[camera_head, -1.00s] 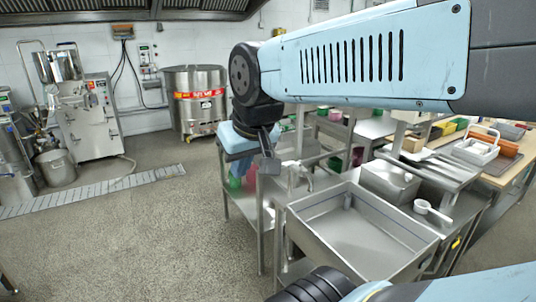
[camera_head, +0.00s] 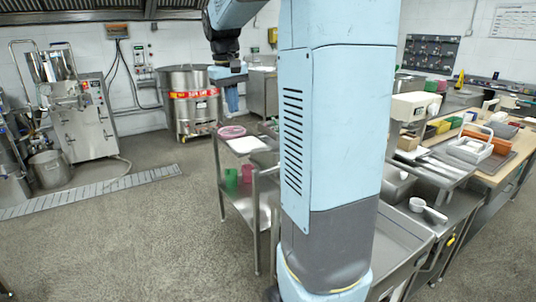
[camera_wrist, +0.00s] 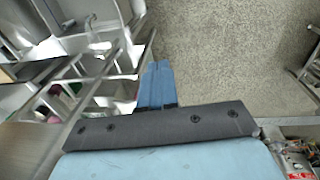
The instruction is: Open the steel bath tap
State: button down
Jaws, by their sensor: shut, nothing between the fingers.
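The steel basin (camera_head: 408,232) is at the lower right of the head view, largely hidden behind my upright arm. Its tap is hidden there by the arm. In the wrist view, a pale, tap-like fitting (camera_wrist: 97,44) stands by steel surfaces at the upper left; it is too small and blurred to tell its handle. My gripper (camera_head: 232,108) is raised, fingers down, in front of the large steel vat in the head view, well apart from the basin. In the wrist view its blue fingers (camera_wrist: 160,64) are together and empty, over bare floor and shelf edge.
A steel shelf trolley (camera_head: 243,150) with a pink bowl (camera_head: 232,132) and a green cup (camera_head: 231,179) stands left of my arm. The round steel vat (camera_head: 192,110) is behind. A white scoop (camera_head: 418,205) lies right of the basin.

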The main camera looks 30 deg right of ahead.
jog(key=w+d+f+g, duration=0.1)
jog(key=w+d+f, duration=0.4)
jog(key=d, duration=0.3)
jog(key=w+d+f+g+y, duration=0.1)
jog(key=w+d+f+g, duration=0.1)
jog(key=w+d+f, duration=0.3)
jog(key=w+d+f+m+g, duration=0.1)
jog(key=w+d+f, duration=0.5)
jog(key=d, duration=0.5)
jog(key=shift+g+y, duration=0.4)
jog(key=shift+a, duration=0.1)
jog(key=s+f, duration=0.7)
jog(key=f, duration=0.2)
jog(key=shift+s+a, duration=0.3)
jog(key=shift+a, duration=0.1)
jog(key=shift+a+f, duration=0.1)
